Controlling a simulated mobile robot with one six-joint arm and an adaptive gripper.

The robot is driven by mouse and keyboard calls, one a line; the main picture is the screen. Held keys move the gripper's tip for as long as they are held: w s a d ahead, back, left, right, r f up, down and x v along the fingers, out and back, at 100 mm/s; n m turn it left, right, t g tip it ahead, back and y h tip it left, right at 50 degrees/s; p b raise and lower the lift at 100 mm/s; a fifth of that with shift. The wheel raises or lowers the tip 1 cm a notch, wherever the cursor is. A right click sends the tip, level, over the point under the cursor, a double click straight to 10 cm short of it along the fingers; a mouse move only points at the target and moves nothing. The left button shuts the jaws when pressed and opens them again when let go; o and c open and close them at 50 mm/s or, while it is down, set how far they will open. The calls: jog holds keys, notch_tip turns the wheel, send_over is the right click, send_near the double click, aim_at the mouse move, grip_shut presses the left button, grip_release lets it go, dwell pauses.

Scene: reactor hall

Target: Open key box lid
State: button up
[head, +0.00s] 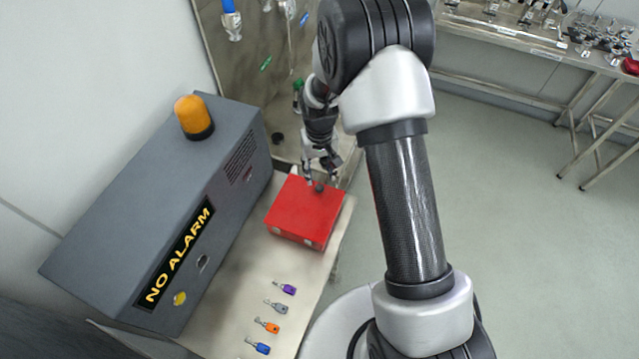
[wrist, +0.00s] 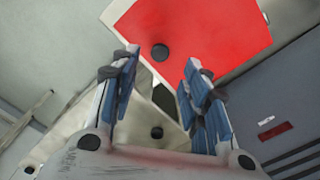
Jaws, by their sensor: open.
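The red key box (head: 304,212) sits on the pale bench with its red lid shut. A small black knob (head: 319,187) stands on the lid near its far edge. My gripper (head: 322,180) is over that far edge, close to the knob. In the wrist view my gripper (wrist: 158,75) is open, with its blue-padded fingers apart and nothing between them. The red lid (wrist: 205,35) and its black knob (wrist: 160,52) show just beyond the fingertips, the knob between the two finger lines. I cannot tell whether a finger touches the lid.
A grey alarm box (head: 160,215) with an orange beacon (head: 193,117) and a "NO ALARM" sign stands left of the key box. Several tagged keys (head: 267,326) lie on the bench (head: 225,300) in front. Open floor is at right.

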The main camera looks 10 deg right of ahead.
aim_at(320, 187)
notch_tip(320, 187, down, 7)
jog(key=shift+f, duration=0.1)
jog(key=shift+c, duration=0.4)
grip_shut()
dwell(0.5)
